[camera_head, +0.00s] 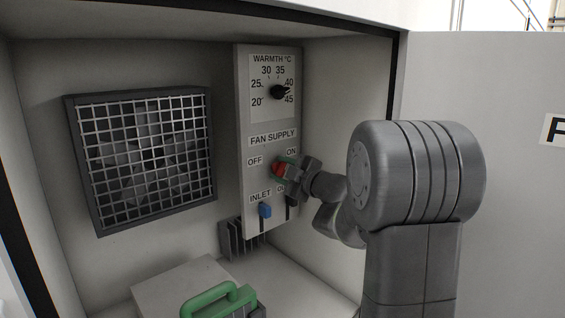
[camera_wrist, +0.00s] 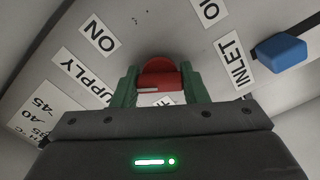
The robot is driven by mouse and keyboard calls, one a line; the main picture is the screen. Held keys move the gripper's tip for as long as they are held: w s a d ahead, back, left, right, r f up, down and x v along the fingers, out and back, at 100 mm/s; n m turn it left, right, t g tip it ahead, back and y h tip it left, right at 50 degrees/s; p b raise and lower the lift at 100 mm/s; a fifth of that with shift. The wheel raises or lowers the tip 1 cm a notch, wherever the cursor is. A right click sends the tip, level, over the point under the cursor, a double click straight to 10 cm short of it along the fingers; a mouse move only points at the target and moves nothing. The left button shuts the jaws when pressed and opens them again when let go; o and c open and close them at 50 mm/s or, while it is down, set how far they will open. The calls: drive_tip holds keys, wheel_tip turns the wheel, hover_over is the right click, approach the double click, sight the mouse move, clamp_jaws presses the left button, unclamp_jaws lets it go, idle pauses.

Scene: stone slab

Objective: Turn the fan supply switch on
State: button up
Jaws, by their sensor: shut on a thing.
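The fan supply switch is a red knob (camera_head: 277,169) on the pale control panel (camera_head: 247,190), below the FAN SUPPLY label. The OFF label is to its left and the ON label to its upper right. My gripper (camera_head: 284,168) reaches it from the right. In the wrist view, the red knob (camera_wrist: 158,74) sits between the green fingertips of my gripper (camera_wrist: 160,85), which are shut on it. A small pale mark shows on its lower left edge. The ON label (camera_wrist: 100,37) is at upper left; a label below the knob is mostly hidden. I cannot tell the switch's exact setting.
A black warmth dial (camera_head: 278,92) is above, and a blue inlet slider (camera_head: 265,210) is below. A fan behind a wire grille (camera_head: 140,200) is to the left. A box (camera_head: 165,285) with a green handle (camera_head: 217,297) stands on the cabinet floor. The cabinet walls enclose the space.

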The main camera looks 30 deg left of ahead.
drive_tip(key=shift+m+p, duration=0.55)
drive_tip(key=shift+m, duration=0.35)
drive_tip(key=o, duration=1)
drive_tip(key=b+v, duration=0.1)
drive_tip(key=v, duration=1.3)
drive_tip(key=shift+a, duration=0.1)
drive_tip(key=p+x, duration=0.1)
drive_tip(key=x, duration=1.3)
